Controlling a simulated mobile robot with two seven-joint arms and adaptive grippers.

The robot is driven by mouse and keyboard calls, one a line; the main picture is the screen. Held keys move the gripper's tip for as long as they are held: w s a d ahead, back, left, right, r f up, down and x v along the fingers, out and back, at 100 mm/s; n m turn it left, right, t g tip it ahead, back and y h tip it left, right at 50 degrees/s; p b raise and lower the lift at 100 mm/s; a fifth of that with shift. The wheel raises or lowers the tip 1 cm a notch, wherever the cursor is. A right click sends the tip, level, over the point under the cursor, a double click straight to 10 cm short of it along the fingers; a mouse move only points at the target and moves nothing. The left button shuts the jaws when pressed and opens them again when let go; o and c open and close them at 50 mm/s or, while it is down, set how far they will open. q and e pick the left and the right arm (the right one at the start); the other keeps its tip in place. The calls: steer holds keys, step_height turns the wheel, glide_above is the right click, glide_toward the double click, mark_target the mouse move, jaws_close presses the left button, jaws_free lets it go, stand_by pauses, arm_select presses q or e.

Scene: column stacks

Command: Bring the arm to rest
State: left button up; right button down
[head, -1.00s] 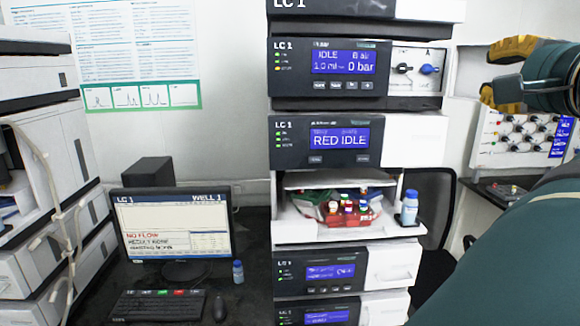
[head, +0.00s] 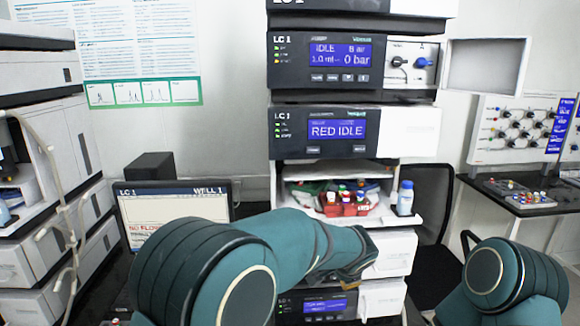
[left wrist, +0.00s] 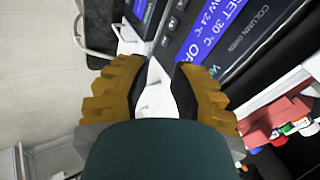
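My left arm (head: 270,240), teal, comes in from the lower left and crosses in front of the instrument stack. Its gripper (head: 350,278) is in front of the lower modules, with its yellow-brown fingers partly hidden by the wrist. In the left wrist view the two fingers (left wrist: 155,90) are apart, with only white surface visible between them and nothing clearly held. A module reading COLUMN OVEN (left wrist: 240,50) lies just beyond them. My right arm (head: 510,285) shows only as a teal link at the lower right; its gripper is out of view.
An open door (head: 487,66) sticks out at the upper right. A monitor (head: 160,205) stands left, partly covered by my arm. A side table (head: 535,205) carries a vial tray.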

arm_select(q)
steer(key=s+a+f+n+g+h, duration=0.1)
steer(key=s+a+f+n, duration=0.1)
steer(key=s+a+f, duration=0.3)
steer(key=s+a+f+n+g, duration=0.1)
steer(key=a+f+n+g, duration=0.15)
steer(key=f, duration=0.55)
steer(key=s+a+f+n+g+h, duration=0.1)
steer(key=s+a+f+n, duration=0.15)
steer(key=a+f, duration=0.3)
steer(key=s+a+f+n, duration=0.3)
steer(key=s, duration=0.3)
steer(key=s+a+f+n+b, duration=0.1)
steer(key=s+a+f+n, duration=0.2)
steer(key=s, duration=0.3)
steer(key=s+a+f+n+h, duration=0.1)
steer(key=s+a+f+n, duration=0.3)
steer(key=s, duration=0.2)
steer(key=shift+s+a+f+g, duration=0.15)
steer(key=shift+a+f+g, duration=0.15)
steer(key=shift+f+g, duration=0.05)
